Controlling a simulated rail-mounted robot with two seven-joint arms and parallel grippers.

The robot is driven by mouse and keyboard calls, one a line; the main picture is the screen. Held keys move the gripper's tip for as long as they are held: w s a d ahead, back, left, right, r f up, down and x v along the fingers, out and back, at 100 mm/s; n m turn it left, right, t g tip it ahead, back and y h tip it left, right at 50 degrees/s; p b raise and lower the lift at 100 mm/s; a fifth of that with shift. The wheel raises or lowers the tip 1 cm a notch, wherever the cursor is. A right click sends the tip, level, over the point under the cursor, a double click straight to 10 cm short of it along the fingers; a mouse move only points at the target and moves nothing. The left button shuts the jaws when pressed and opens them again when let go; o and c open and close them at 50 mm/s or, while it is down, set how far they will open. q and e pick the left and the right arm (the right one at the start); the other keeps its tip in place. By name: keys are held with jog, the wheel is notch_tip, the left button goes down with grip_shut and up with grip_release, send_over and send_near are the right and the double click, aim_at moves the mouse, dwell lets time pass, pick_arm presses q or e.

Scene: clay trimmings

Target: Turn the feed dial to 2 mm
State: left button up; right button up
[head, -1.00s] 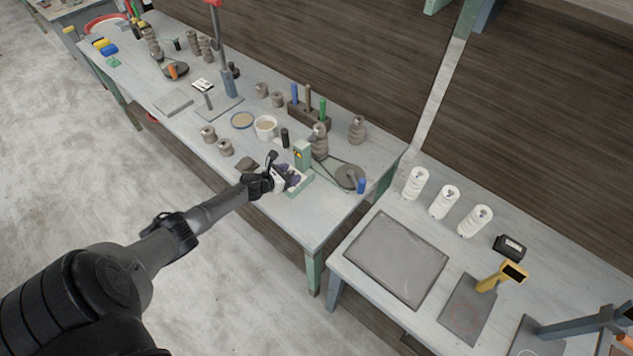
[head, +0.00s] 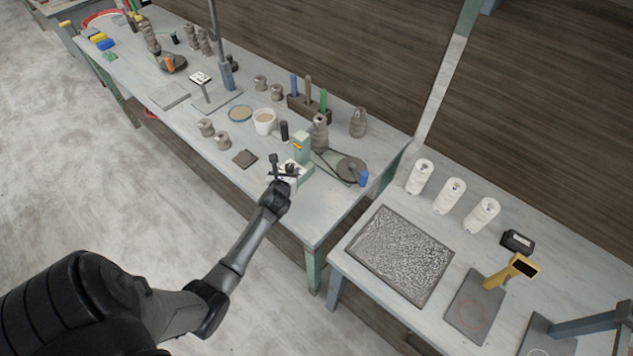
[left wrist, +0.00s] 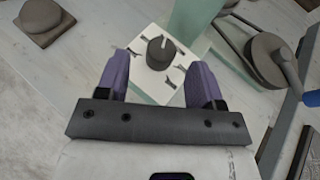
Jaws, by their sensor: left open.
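The feed dial (left wrist: 160,52) is a dark round knob with a pointer on a white plate (left wrist: 141,77) with dark marks around it, in the left wrist view. The scale numbers are too small to read. The plate belongs to a pale green machine (head: 301,147) on the long workbench in the head view. My left gripper (left wrist: 160,82) has purple fingers, one on each side of the plate, open with nothing between them. The dial lies ahead of the fingertips, apart from them. In the head view my left gripper (head: 284,168) is in front of the machine and hides its dial.
A grey round wheel (head: 351,168) and a blue item (head: 363,178) stand right of the machine. A dark square block (head: 244,158) and a white tub (head: 264,122) are left of it. The bench's front edge is close below the gripper.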

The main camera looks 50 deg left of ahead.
pick_arm(q)
jog(key=v, duration=1)
jog(key=w+d+r+m+t+h+p, duration=0.2)
jog(key=d+r+m+t+h+p, duration=0.5)
jog(key=d+r+m+t, duration=0.3)
jog(key=shift+w+d+r+m+h, duration=0.3)
jog(key=shift+d+r+m+h, duration=0.4)
jog(key=shift+d+r+m, duration=2.8)
jog(key=a+m, duration=0.1)
jog(key=a+r+m, duration=0.1)
jog(key=m, duration=0.1)
jog(key=shift+a+r, duration=0.1)
jog(key=shift+a, duration=0.05)
jog(key=shift+m, duration=0.3)
